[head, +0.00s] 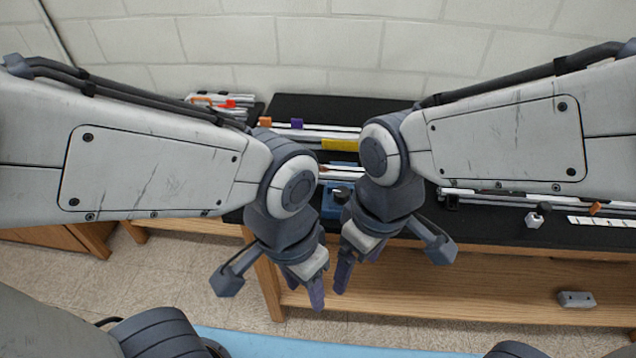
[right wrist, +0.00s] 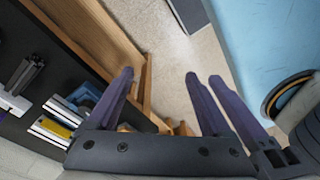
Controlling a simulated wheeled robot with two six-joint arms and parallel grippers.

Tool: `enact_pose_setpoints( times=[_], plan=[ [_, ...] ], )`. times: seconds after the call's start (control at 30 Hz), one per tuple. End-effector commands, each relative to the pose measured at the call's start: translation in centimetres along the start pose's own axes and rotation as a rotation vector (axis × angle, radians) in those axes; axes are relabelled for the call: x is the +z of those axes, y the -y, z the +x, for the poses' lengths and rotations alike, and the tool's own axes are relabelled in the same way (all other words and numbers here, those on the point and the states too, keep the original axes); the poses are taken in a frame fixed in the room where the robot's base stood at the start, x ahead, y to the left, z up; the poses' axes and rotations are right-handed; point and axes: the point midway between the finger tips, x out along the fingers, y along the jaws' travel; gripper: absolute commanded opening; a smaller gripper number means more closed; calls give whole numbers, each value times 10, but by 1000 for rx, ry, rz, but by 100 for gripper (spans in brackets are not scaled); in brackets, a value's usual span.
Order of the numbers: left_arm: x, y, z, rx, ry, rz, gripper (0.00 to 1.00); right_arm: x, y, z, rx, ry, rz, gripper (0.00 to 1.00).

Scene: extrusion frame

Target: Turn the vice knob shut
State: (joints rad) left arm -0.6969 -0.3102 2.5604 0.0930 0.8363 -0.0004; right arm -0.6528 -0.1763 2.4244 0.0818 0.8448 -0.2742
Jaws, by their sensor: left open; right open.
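A blue vice (head: 337,208) sits near the front edge of the black bench top, partly hidden behind my right gripper and wrist. Its blue body also shows at the left of the right wrist view (right wrist: 83,95). I cannot make out its knob clearly in either view. My left gripper (head: 314,290) points down in front of the bench edge, open and empty. My right gripper (head: 346,272) is close beside it on the right, also pointing down in front of the bench.
The black bench top (head: 480,228) carries pale rails, a yellow piece (head: 342,144), an orange block (head: 265,121) and a purple block (head: 297,123). A grey part (head: 576,299) rests on the lower wooden shelf (head: 470,285).

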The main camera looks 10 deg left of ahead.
Motion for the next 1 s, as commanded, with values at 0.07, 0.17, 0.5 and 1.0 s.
enact_pose_setpoints(
  times=[0.07,0.17,0.5,1.0],
  plan=[
    [-1,-1,-18,0,0,0,50,-34,-19,-15,5,13,-171,84],
    [-2,-2,-32,0,0,0,50,-78,-49,-21,10,26,-443,84],
    [-4,-5,-72,0,0,0,50,-181,-159,7,-1,72,-1290,84],
    [-5,-7,-93,0,0,1,50,-198,-198,59,-19,90,-1596,84]
  ],
)
